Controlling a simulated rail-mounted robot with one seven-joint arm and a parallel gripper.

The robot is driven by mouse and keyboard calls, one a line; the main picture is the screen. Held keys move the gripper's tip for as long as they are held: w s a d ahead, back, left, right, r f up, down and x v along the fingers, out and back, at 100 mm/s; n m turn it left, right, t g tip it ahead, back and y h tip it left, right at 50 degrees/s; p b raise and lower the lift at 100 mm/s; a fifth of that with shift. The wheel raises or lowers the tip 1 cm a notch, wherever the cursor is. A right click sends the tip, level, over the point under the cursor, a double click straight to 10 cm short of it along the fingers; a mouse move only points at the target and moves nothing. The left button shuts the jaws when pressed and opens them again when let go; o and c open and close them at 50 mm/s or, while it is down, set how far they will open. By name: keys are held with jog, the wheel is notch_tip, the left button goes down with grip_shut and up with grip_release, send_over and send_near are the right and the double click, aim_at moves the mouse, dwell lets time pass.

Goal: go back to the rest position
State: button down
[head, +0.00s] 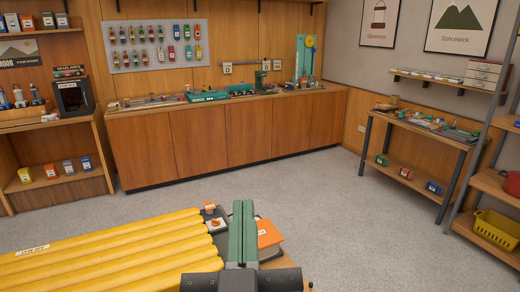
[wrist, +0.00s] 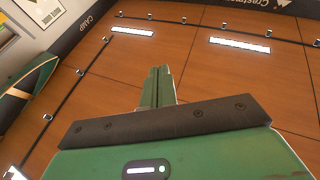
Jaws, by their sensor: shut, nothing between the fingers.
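My gripper (head: 243,205) is in the lower middle of the head view, in front of an orange item and beside the yellow ribbed pad. Its two green fingers lie closed together with nothing between them. In the wrist view my gripper (wrist: 160,70) also shows shut and empty. Behind its fingers there is a wood-panelled surface with bright light strips (wrist: 240,45), which looks like the ceiling. No held object shows in either view.
A yellow ribbed pad (head: 100,252) fills the lower left. An orange-covered item (head: 268,236) and a dark tray (head: 213,224) lie close by my gripper. Open grey floor (head: 330,210) lies beyond, up to a wooden counter (head: 200,143). A side table (head: 425,137) and shelving (head: 493,215) stand right.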

jog(key=s+d+r+m+t, duration=0.1)
jog(key=s+d+r+t, duration=0.1)
jog(key=s+r, duration=0.45)
notch_tip(320, 180, up, 33)
jog(key=p, duration=3.3)
jog(key=shift+s+a+m, duration=0.25)
jog(key=shift+s+m, duration=0.05)
jog(key=shift+s, duration=0.1)
